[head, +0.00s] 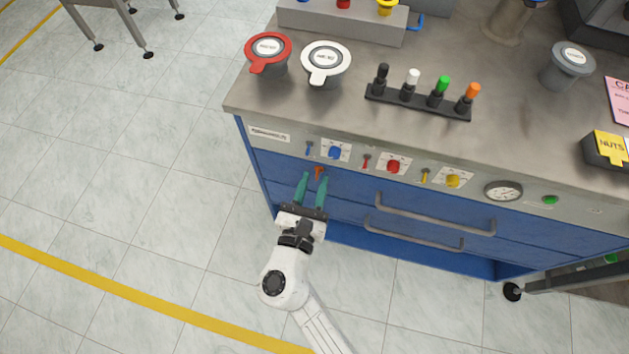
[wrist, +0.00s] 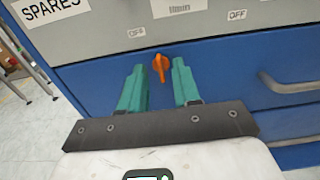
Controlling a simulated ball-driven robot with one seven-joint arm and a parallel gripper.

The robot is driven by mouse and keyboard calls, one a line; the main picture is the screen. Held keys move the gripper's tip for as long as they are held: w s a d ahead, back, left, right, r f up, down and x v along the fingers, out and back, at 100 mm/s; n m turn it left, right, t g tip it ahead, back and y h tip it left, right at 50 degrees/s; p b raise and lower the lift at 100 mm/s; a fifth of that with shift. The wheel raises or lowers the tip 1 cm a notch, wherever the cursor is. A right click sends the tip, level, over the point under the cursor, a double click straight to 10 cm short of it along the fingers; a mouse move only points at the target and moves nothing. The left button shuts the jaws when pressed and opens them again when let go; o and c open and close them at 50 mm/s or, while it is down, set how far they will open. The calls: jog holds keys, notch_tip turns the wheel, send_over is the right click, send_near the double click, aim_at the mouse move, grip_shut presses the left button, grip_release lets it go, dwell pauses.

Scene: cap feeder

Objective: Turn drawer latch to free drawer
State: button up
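The drawer latch (wrist: 160,66) is a small orange knob on the blue drawer front. In the wrist view it shows between and just beyond my gripper's fingertips, with its long side roughly upright. In the head view the latch (head: 319,172) is at the upper left of the drawer front. My gripper (wrist: 159,72) has green fingers spread apart, with nothing between them that I can see them touching. In the head view my gripper (head: 313,177) reaches the cabinet's left end. The upper blue drawer (head: 355,199) looks closed; its grey handle (head: 435,214) is to the right.
A second handle (head: 412,234) is below. Above the drawer, a grey panel (head: 270,135) carries blue, red and yellow switches and a gauge (head: 503,191). Lidded red (head: 268,52) and white (head: 326,62) containers stand on the worktop. Open floor lies left.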

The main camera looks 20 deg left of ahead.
jog(key=shift+w, duration=0.45)
grip_shut()
